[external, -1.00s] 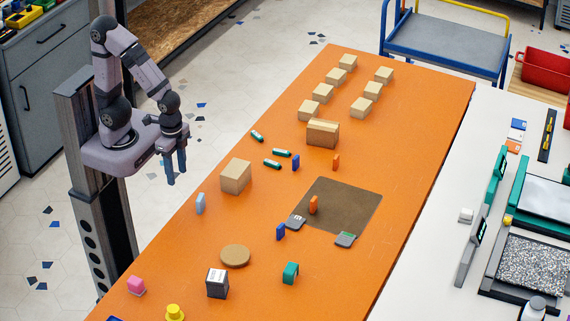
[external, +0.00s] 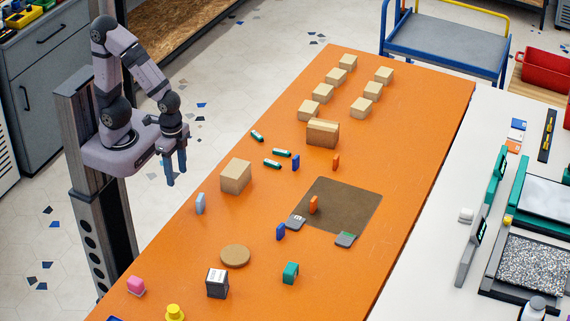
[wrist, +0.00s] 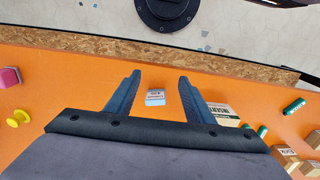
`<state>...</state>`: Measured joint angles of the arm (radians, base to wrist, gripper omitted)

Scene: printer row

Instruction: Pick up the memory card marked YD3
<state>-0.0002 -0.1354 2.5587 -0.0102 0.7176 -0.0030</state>
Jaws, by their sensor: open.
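My gripper (external: 176,168) is open and empty, off the orange table's left edge in the external view. In the wrist view my gripper (wrist: 159,76) has its two fingers spread, with a small light-blue block with a white label (wrist: 155,97) showing between them. Its print is too small to read. It looks like the light-blue piece standing near the table's left edge (external: 200,203). I cannot read YD3 on anything.
Blue pieces (external: 281,231) (external: 296,162) and orange pieces (external: 313,204) (external: 336,162) stand around the brown mat (external: 350,209). A cardboard box (external: 236,176), green cylinders (external: 272,164) and a round disc (external: 235,255) are also on the table. Several small boxes (external: 322,93) stand at the far end.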

